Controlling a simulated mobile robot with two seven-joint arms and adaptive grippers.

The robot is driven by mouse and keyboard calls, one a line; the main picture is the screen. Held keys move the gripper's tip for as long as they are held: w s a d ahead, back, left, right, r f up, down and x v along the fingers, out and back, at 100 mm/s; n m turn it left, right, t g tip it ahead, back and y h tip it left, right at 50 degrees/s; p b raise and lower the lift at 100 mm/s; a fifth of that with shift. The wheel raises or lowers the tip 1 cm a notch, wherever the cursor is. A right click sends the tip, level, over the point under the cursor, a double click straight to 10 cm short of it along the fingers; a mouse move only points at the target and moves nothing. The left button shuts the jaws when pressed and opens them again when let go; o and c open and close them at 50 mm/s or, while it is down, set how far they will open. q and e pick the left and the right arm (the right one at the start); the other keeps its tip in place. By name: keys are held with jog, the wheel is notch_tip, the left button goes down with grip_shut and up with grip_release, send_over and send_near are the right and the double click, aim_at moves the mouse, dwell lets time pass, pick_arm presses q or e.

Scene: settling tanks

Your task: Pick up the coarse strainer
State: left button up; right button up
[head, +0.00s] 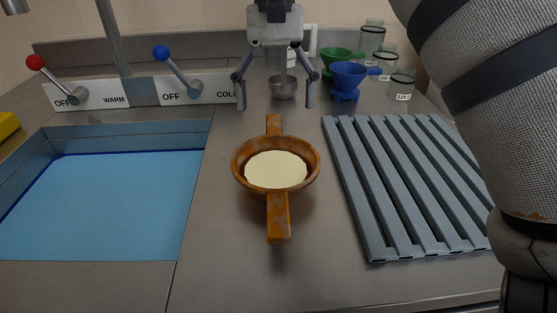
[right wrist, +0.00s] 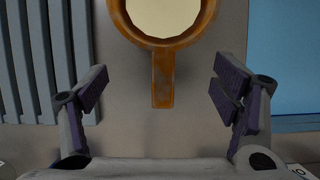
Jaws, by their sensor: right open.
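The coarse strainer (head: 278,217) is an orange-brown round frame with a pale disc inside and two opposite handles. It lies on the grey counter between the sink and the slatted rack. It also shows at the top of the right wrist view (right wrist: 163,78), with one handle pointing toward my gripper. My right gripper (head: 275,97) is at the back of the counter, beyond the strainer's far handle. Its purple-padded fingers (right wrist: 160,92) are spread wide with nothing between the pads. The handle's end lies centrally between them in the wrist picture; contact is not seen. My left gripper is not in view.
A blue sink basin (head: 100,205) lies left, with red-knobbed (head: 36,62) and blue-knobbed (head: 161,53) levers behind. The slatted rack (head: 378,190) is right. A metal cup (head: 283,88), green funnel (head: 338,56), blue funnel (head: 349,75) and several jars (head: 402,85) stand at the back.

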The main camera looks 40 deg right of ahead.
aim_at(275, 132)
jog(key=p+x, duration=0.1)
jog(key=x, duration=0.5)
jog(key=shift+s+a+f, duration=0.1)
jog(key=shift+a, duration=0.1)
jog(key=shift+f, duration=0.3)
grip_shut()
